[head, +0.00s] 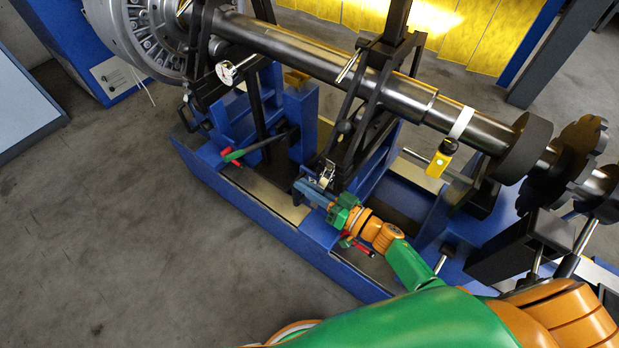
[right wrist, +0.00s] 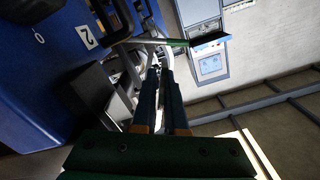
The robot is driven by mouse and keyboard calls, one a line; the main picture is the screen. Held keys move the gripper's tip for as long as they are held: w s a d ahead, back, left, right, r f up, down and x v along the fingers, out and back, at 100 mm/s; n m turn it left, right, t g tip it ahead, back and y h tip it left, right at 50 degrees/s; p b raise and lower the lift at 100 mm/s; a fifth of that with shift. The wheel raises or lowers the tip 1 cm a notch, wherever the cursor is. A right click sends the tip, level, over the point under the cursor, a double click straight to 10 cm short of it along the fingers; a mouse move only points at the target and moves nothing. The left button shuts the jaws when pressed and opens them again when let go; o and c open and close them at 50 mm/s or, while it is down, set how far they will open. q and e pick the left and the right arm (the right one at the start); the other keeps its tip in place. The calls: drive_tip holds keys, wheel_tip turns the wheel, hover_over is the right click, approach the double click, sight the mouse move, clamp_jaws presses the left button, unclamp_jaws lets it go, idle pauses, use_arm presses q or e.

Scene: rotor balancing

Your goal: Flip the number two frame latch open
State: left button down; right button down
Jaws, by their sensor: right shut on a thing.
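The number two frame latch (head: 327,173) is a small silver fitting at the foot of the black frame (head: 372,115), on the blue stand. My right gripper (head: 308,190) reaches it from the lower right. Its fingers are close together, shut on the latch, and partly hide what lies between them. In the right wrist view the fingertips (right wrist: 160,78) meet silver metal parts of the latch (right wrist: 153,68). My left gripper is not in view.
A steel rotor shaft (head: 300,55) crosses above the blue base (head: 262,225). A lever with green and red grips (head: 240,152) lies left of my gripper. The floor (head: 110,230) at left is clear.

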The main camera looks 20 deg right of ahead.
use_arm(q)
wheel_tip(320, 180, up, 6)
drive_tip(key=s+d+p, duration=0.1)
drive_tip(key=p, duration=0.4)
use_arm(e)
drive_tip(key=shift+s+a+r+m, duration=0.15)
drive_tip(key=shift+r+m, duration=0.45)
drive_tip(key=shift+m, duration=1.15)
drive_tip(key=shift+s+a+r+m, duration=0.15)
drive_tip(key=shift+r+m, duration=0.45)
drive_tip(key=shift+m, duration=1.2)
drive_tip(key=shift+s+a+r+m, duration=0.15)
drive_tip(key=shift+r+m, duration=0.45)
drive_tip(key=shift+m, duration=1.15)
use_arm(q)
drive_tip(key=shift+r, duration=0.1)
use_arm(e)
drive_tip(key=shift+w, duration=0.1)
drive_tip(key=c, duration=1.2)
unclamp_jaws()
drive_tip(key=shift+c, duration=0.2)
use_arm(q)
drive_tip(key=shift+p, duration=0.3)
